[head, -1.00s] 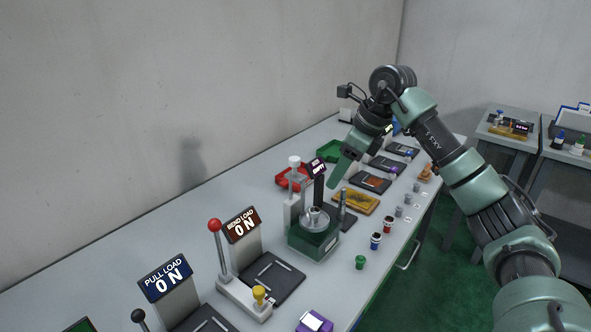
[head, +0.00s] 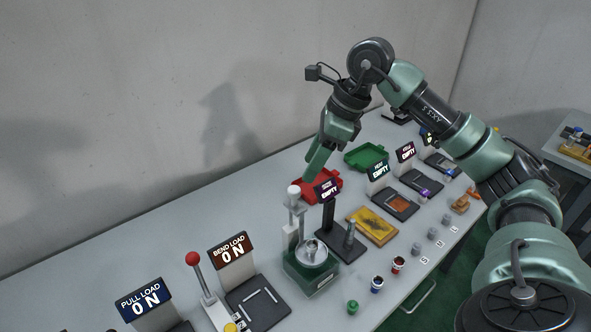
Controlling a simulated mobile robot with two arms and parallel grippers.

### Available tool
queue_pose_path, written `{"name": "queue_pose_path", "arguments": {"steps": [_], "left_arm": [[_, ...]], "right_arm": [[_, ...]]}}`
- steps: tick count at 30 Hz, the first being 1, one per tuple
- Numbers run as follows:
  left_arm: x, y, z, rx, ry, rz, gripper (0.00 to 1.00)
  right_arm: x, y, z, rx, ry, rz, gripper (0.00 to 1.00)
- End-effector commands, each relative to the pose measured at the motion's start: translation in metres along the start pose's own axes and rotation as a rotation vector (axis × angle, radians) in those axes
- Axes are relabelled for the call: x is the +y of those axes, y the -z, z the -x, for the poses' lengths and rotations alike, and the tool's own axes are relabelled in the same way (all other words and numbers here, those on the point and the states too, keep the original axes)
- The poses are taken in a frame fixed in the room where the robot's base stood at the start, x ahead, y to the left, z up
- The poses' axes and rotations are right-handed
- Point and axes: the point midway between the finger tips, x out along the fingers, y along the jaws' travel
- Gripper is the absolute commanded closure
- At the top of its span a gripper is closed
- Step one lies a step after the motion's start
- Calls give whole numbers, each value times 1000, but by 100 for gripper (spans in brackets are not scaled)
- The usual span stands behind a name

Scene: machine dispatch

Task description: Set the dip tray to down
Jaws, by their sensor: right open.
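A station with a green base (head: 311,276) stands mid-table in the head view. It carries a round metal dish (head: 314,253) and a pale upright post (head: 291,228) topped by a white knob (head: 294,191). No label on it is readable, so I cannot tell for sure that it is the dip tray. My right gripper (head: 316,163) is open and empty, its green fingers pointing down above and slightly right of the white knob, apart from it. My left gripper is not in view.
A red tray (head: 330,181) lies behind the post, and a green tray (head: 366,157) farther back. A dark stand with a small screen (head: 327,191) is close to the right. The red-knobbed lever (head: 194,259) stands at the front left. The table's left back is clear.

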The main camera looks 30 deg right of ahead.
Motion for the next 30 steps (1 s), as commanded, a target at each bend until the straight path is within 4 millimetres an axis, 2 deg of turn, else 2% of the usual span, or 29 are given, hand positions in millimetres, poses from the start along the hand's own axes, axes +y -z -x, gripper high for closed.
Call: {"name": "queue_pose_path", "arguments": {"steps": [7, 15, 21, 25, 26, 30], "left_arm": [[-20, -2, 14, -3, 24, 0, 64], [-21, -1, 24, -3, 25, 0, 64], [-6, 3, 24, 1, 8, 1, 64], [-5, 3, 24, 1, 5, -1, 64], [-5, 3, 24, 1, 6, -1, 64], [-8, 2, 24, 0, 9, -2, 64]], "right_arm": [[1, 0, -35, 3, -5, 0, 52], [0, 0, -69, 1, -2, -1, 52], [0, 0, -75, 0, 0, 0, 52], [0, 1, -75, 0, 0, 0, 52], [0, 1, -75, 0, 0, 0, 58], [0, 1, -75, 1, 0, 0, 97]]}}
